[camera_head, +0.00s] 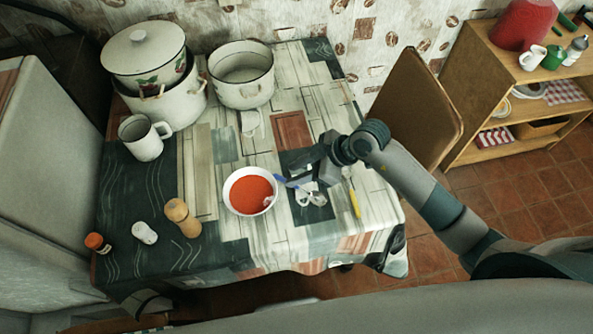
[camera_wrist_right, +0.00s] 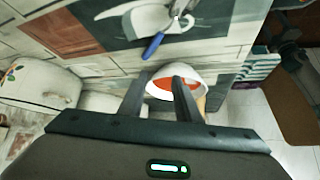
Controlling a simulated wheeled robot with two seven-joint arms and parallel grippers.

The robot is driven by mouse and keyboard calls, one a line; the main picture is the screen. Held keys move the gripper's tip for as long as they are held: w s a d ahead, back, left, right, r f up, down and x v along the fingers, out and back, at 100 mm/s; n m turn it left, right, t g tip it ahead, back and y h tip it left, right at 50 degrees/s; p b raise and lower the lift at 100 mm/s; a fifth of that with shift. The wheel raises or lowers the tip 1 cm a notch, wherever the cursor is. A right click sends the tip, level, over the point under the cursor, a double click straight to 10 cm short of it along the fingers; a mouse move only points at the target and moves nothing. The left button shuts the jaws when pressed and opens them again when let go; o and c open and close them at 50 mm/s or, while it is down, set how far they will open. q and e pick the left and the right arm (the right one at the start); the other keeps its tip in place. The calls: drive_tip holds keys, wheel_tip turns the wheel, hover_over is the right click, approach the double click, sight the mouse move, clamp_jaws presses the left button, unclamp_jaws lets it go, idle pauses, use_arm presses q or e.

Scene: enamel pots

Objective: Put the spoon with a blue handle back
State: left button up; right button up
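The spoon with a blue handle (camera_head: 281,179) lies on the table just right of the bowl of red soup (camera_head: 247,193). In the right wrist view its blue handle (camera_wrist_right: 152,46) shows beyond the fingertips, with the metal part toward the top edge. My left gripper is not in view.
A yellow-handled utensil (camera_head: 355,204) lies to the right. Enamel pots (camera_head: 241,92) and a white mug (camera_head: 145,146) stand at the back left. A chair (camera_head: 420,110) is at right.

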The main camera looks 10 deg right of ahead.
drive_tip(key=shift+r, duration=0.15)
drive_tip(key=b+v, duration=0.2)
drive_tip(key=v, duration=1)
idle(0.5)
